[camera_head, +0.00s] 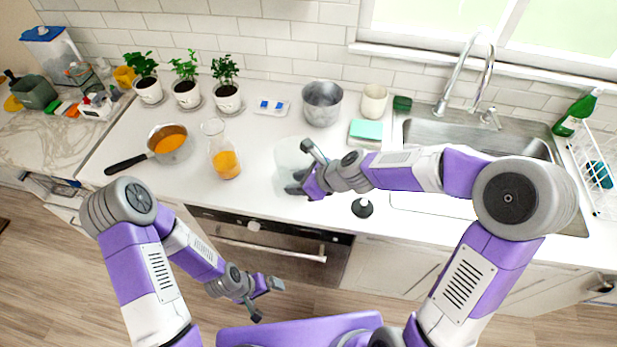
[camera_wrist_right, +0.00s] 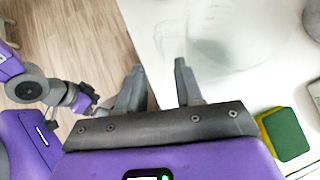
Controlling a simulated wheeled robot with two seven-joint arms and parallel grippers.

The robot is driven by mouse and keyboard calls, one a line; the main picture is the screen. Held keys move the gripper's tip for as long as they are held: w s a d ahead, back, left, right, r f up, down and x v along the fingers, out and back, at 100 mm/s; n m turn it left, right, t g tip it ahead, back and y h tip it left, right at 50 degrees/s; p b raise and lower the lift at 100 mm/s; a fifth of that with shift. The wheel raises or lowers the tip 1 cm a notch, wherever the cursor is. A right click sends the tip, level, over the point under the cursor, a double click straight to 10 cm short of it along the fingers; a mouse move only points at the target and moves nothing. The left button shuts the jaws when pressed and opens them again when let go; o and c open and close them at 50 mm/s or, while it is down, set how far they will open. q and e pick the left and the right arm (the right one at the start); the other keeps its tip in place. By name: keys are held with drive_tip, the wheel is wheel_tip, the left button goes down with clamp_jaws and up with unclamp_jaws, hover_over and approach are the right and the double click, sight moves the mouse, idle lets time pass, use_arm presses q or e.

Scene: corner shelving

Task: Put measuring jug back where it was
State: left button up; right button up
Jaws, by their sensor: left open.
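A clear, see-through vessel that looks like the measuring jug (camera_head: 284,157) stands on the white counter in front of the metal pot. It shows only faintly in the right wrist view (camera_wrist_right: 232,42), beyond the fingers. My right gripper (camera_head: 298,168) is at the jug's right side, its fingers apart. In the right wrist view the gripper (camera_wrist_right: 158,72) has bare counter between its fingertips; I cannot tell whether a finger touches the jug. My left gripper (camera_head: 267,301) is open and empty, low in front of the oven, away from the counter.
A glass carafe with orange liquid (camera_head: 226,164) and a saucepan (camera_head: 171,151) stand left of the jug. A metal pot (camera_head: 322,104), a cream cup (camera_head: 374,102) and sponges (camera_head: 366,130) are behind. The sink (camera_head: 440,135) is right. A dark plunger-like object (camera_head: 362,208) is near the front edge.

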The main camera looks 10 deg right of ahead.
use_arm(q)
drive_tip(key=shift+r+p, duration=0.35)
drive_tip(key=shift+r, duration=0.15)
use_arm(e)
drive_tip(key=v, duration=0.5)
